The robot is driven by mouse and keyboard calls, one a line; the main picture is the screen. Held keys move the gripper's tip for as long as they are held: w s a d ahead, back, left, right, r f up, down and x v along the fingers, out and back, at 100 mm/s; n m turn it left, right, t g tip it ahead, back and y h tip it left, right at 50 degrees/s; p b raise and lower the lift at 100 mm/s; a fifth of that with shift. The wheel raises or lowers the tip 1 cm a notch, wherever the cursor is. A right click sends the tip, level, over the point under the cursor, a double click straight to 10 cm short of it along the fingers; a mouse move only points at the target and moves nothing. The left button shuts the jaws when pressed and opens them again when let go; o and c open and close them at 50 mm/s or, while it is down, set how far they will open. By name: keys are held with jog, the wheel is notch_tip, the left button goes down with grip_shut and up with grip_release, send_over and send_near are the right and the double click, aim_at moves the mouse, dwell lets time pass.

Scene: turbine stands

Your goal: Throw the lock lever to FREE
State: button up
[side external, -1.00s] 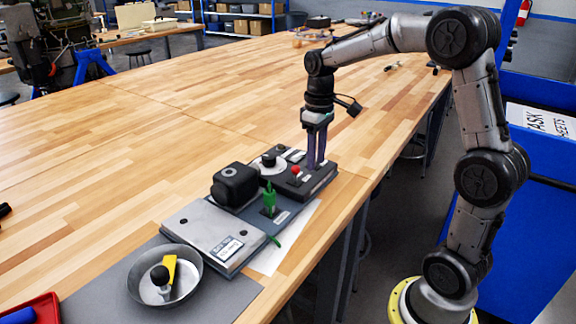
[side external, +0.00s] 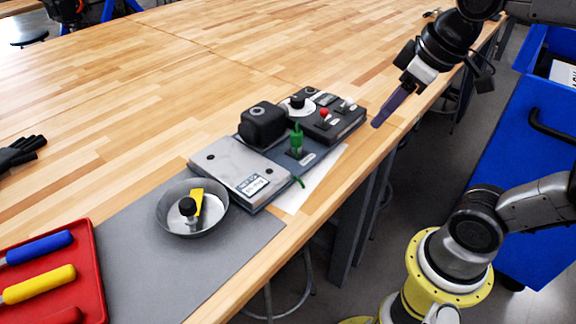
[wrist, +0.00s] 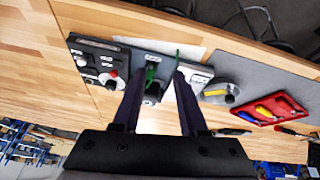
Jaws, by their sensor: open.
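A dark control panel (side external: 352,122) lies near the table's right edge, with a red-knobbed lever (side external: 324,112), a small silver toggle (side external: 346,104) and a round dial (side external: 298,103). A green handle (side external: 297,140) stands upright on the base beside it. I cannot read which control is marked as the lock lever. My gripper (side external: 377,124) is tilted, above and to the right of the panel, apart from it. In the wrist view, my gripper (wrist: 158,75) has its fingers spread with nothing held; the panel (wrist: 88,72) is left of them and the green handle (wrist: 151,73) shows between them.
A black block (side external: 262,124) and a grey plate (side external: 238,168) adjoin the panel. A metal bowl (side external: 165,216) holds a black-knobbed part with a yellow piece. A red tray (side external: 92,285) of coloured handles is at lower left.

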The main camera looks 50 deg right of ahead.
jog(key=s+f+m, duration=0.1)
jog(key=s+f, duration=0.3)
jog(key=s, duration=0.1)
jog(key=shift+a+f+m+t, duration=0.3)
jog(key=shift+a+f+t, duration=0.05)
jog(key=shift+a+t, duration=0.1)
jog(key=c, duration=0.5)
jog(key=shift+w+r+m, duration=0.1)
jog(key=shift+m, duration=0.5)
grip_shut()
jog(key=w+d+r+m, duration=0.3)
jog(key=w+r+m, duration=0.1)
jog(key=w+m, duration=0.6)
jog(key=w+d+f+m+g, duration=0.1)
jog(key=w+d+f+m, duration=0.2)
jog(key=d+m, duration=0.4)
jog(key=d, duration=0.2)
jog(key=shift+w+d, duration=0.3)
jog(key=shift+d, duration=0.05)
